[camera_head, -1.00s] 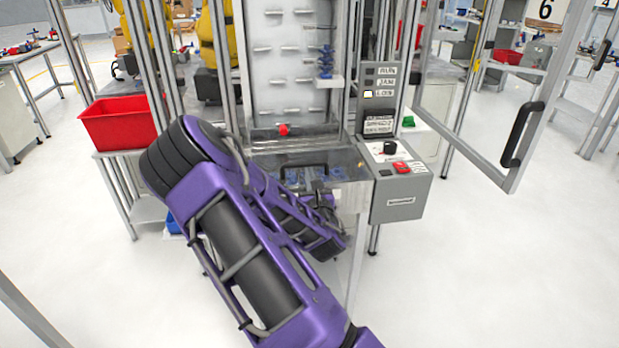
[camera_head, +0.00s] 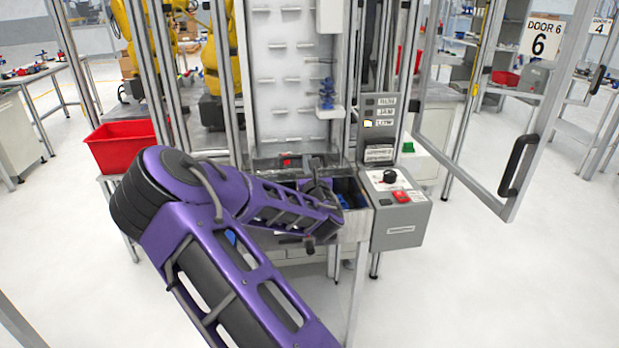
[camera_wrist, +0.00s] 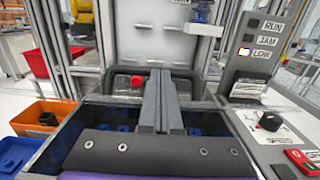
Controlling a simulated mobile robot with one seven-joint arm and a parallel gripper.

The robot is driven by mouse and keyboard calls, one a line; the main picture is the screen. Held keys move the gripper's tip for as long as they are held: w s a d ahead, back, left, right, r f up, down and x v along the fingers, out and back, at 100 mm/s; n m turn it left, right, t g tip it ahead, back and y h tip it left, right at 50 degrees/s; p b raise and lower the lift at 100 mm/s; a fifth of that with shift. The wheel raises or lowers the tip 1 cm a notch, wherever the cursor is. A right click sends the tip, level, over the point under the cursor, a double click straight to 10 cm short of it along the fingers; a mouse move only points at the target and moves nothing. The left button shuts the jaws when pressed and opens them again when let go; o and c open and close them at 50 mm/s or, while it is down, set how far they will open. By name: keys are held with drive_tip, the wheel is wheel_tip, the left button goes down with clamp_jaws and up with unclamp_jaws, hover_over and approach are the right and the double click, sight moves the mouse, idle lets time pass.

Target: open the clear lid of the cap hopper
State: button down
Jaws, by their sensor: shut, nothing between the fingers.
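The cap hopper (camera_head: 352,192) is below the white back panel, and its dark inside with blue caps (camera_wrist: 200,126) shows uncovered. The clear lid (camera_wrist: 124,82) appears raised and tilted back at the hopper's rear edge; a red part shows through it. My gripper (camera_wrist: 161,72) is shut and empty, its two grey fingers side by side over the hopper and in front of the lid. I cannot tell whether the fingertips touch the lid. In the head view my arm hides the hopper's left part and most of the gripper.
A grey control box (camera_head: 400,205) with a black knob and red button stands right of the hopper. A red bin (camera_head: 122,146) is at left; an orange bin (camera_wrist: 42,118) lies beside the hopper. An open door frame (camera_head: 517,165) stands at right.

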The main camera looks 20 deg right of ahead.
drive_tip(key=shift+w+d+r+g+y, duration=0.2)
drive_tip(key=shift+w+r+g, duration=0.15)
drive_tip(key=shift+w+r, duration=0.3)
drive_tip(key=shift+w+d+r+g+y, duration=0.15)
drive_tip(key=shift+w+r+g, duration=0.2)
drive_tip(key=shift+w+r, duration=0.2)
drive_tip(key=w, duration=0.1)
drive_tip(key=w+d+r, duration=0.1)
drive_tip(key=w, duration=0.1)
drive_tip(key=w+r+b, duration=0.1)
drive_tip(key=w, duration=0.1)
drive_tip(key=shift+w+d+r, duration=0.1)
drive_tip(key=shift+w+d, duration=0.05)
drive_tip(key=shift+d, duration=0.15)
